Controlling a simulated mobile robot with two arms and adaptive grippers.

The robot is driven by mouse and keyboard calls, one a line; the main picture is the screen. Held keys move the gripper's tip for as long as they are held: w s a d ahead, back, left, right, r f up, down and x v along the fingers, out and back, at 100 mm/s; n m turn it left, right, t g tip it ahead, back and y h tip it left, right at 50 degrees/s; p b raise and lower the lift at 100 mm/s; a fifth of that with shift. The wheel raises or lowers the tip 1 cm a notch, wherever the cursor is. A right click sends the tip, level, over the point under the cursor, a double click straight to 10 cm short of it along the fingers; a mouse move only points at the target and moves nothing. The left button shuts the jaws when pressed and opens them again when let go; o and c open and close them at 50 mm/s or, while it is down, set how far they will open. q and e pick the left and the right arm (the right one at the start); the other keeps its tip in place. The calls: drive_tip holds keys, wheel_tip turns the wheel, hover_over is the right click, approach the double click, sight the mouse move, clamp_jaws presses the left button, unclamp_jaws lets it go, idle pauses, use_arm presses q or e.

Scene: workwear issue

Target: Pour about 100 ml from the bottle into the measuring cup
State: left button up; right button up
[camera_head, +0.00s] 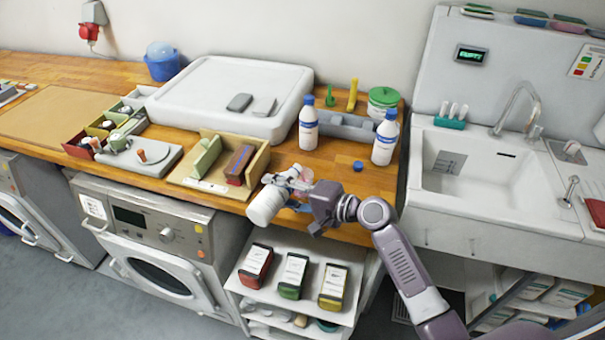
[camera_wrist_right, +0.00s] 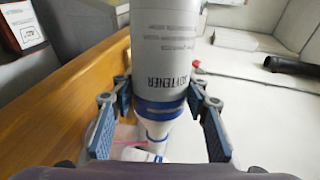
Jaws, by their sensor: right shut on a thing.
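My right gripper (camera_head: 287,187) is shut on a white bottle (camera_head: 265,205) with a blue band, above the counter's front edge. The bottle is strongly tilted. In the right wrist view the bottle (camera_wrist_right: 172,60) lies between the two fingers, its label partly readable and its narrow neck toward the bottom of the picture. A clear, pinkish vessel, apparently the measuring cup (camera_head: 303,174), is mostly hidden behind the bottle and gripper. Part of it seems to show under the neck in the wrist view, with a pink line (camera_wrist_right: 124,141). Liquid flow and level cannot be made out. My left gripper is not in view.
A loose blue cap (camera_head: 358,166) lies on the wooden counter. Two upright blue-capped bottles (camera_head: 308,128) (camera_head: 385,142) stand behind, with a green-lidded jar (camera_head: 382,100). A wooden tray (camera_head: 198,186) is left of the held bottle. The sink (camera_head: 480,165) is at right.

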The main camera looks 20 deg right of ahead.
drive_tip(key=shift+r+p, duration=0.3)
drive_tip(key=shift+p, duration=0.15)
idle(1.0)
drive_tip(key=f+b, duration=0.1)
drive_tip(key=b, duration=0.1)
drive_tip(key=f+n+b, duration=0.1)
drive_tip(key=b, duration=0.1)
drive_tip(key=f+n+b, duration=0.1)
drive_tip(key=shift+s+a+f+t+h+b, duration=0.2)
drive_tip(key=shift+s+f+t+h+b, duration=0.1)
drive_tip(key=shift+t+b, duration=0.1)
drive_tip(key=shift+w+r+n, duration=0.1)
drive_tip(key=shift+r+n, duration=0.2)
drive_tip(key=shift+d+f+n+b, duration=0.1)
drive_tip(key=shift+f+n+b, duration=0.05)
drive_tip(key=shift+n+b, duration=0.25)
drive_tip(key=shift+w+t+h, duration=0.1)
drive_tip(key=shift+t+h, duration=0.2)
drive_tip(key=shift+d+r+n, duration=0.1)
drive_tip(key=shift+r+n, duration=0.1)
drive_tip(key=shift+n, duration=0.1)
idle(0.3)
